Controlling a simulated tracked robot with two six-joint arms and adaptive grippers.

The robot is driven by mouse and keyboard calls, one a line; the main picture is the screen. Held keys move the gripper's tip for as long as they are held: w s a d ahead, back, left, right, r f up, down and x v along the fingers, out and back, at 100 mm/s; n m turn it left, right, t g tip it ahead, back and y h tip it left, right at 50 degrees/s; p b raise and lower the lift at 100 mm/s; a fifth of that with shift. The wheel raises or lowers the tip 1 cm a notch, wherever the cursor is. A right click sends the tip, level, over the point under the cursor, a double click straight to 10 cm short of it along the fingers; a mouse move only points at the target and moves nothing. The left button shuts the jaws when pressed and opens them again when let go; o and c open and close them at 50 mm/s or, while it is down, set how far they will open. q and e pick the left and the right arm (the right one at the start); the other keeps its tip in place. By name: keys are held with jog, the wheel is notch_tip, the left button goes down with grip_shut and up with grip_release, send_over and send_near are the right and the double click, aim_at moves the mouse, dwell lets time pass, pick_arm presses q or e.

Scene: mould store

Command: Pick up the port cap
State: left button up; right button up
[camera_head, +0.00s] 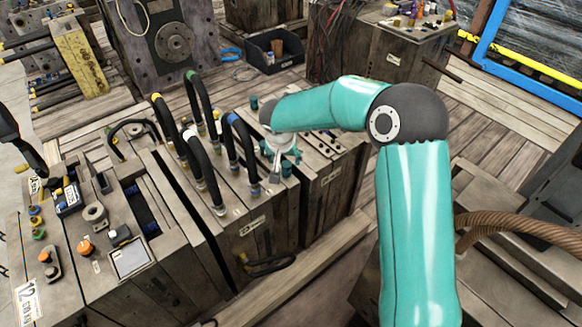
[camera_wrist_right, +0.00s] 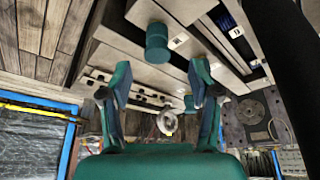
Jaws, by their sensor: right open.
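Two teal cylindrical caps stand on the weathered mould blocks, and I cannot tell which of them is the port cap. The nearer teal cap (camera_head: 287,169) shows just beside my right gripper (camera_head: 281,155); in the right wrist view this cap (camera_wrist_right: 157,43) appears above and between the fingers. The farther teal cap (camera_head: 254,103) stands behind, left of my arm; it also shows in the wrist view (camera_wrist_right: 190,103), partly behind a finger. My right gripper (camera_wrist_right: 160,78) is open, its fingers apart with nothing held between them.
Black hose loops with coloured ends, such as the blue-ended hose (camera_head: 242,150), rise close to the left of my right gripper. A control panel block (camera_head: 110,262) stands at the left. A thick brown rope (camera_head: 520,228) lies at the right. Wooden flooring (camera_head: 500,105) is partly clear.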

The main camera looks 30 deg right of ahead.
aim_at(286, 164)
jog(key=shift+x, duration=2.9)
jog(key=shift+s+d, duration=0.1)
jog(key=shift+c, duration=0.3)
jog(key=c, duration=1)
